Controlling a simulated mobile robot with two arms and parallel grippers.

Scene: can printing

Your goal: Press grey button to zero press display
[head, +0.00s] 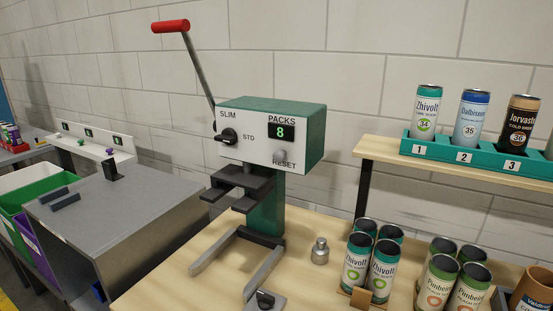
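The press (312,140) has a green body and a white front panel, and stands on the wooden table. Its lit display (281,131) under the word PACKS reads a green 8. The round grey button (281,156) sits below the display, just above the word RESET. Nothing covers the button or touches it. A black selector knob (228,136) is at the left of the panel, between the words SLIM and STD. The press lever with a red handle (170,26) stands raised at the upper left. Neither of my grippers shows in the head view.
Teal-topped cans (382,265) and green-topped cans (469,287) stand at the table's right. A small metal piece (320,251) is near the press. Above right, a shelf (450,166) bears a numbered teal rack with cans. A grey bench (130,215) is at left.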

